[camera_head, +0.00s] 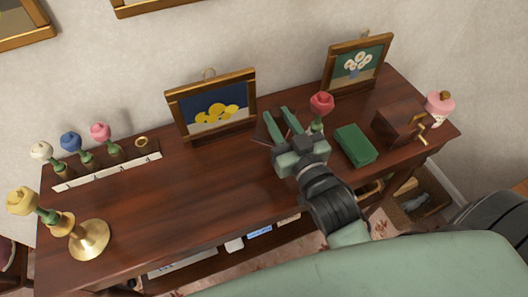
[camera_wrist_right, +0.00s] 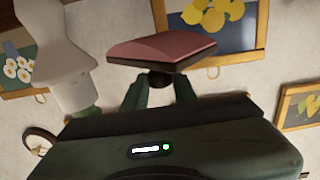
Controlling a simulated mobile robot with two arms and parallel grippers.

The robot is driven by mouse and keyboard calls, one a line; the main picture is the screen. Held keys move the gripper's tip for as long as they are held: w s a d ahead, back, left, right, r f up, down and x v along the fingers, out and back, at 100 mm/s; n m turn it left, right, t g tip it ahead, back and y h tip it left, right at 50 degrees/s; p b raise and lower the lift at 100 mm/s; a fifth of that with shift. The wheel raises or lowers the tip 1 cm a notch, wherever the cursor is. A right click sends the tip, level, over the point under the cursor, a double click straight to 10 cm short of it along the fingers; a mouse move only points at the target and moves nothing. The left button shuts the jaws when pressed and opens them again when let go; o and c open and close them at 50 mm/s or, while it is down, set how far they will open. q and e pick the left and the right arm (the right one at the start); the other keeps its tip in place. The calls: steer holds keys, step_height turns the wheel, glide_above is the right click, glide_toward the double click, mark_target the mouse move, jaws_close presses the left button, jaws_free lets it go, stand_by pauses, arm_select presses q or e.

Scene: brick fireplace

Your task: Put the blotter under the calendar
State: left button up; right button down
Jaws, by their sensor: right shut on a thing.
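My right gripper (camera_head: 282,122) is above the desk, in front of the framed picture with yellow shapes. It also shows in the right wrist view (camera_wrist_right: 160,92), shut on the dark knob of a wedge-shaped piece with a flat reddish face. I take this piece to be the blotter (camera_wrist_right: 162,47). It is held in the air; in the head view it is hard to make out against the brown desk. Nothing is clearly marked as a calendar; the yellow-on-blue framed picture (camera_head: 212,103) and the white-flower picture (camera_head: 357,64) stand at the back. My left gripper is not in view.
A red flower (camera_head: 321,104) stands close to my right gripper. A green box (camera_head: 356,145), a brown box with a brass handle (camera_head: 397,122) and a pink jar (camera_head: 439,106) are right. Flowers, a white strip (camera_head: 108,172) and a brass stand (camera_head: 89,239) are left. The desk's middle (camera_head: 190,190) is clear.

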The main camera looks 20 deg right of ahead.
step_height(320, 180, down, 9)
steer(key=shift+f+b, duration=0.1)
steer(key=shift+b, duration=0.4)
steer(key=shift+f, duration=0.1)
steer(key=c, duration=1.1)
jaws_free()
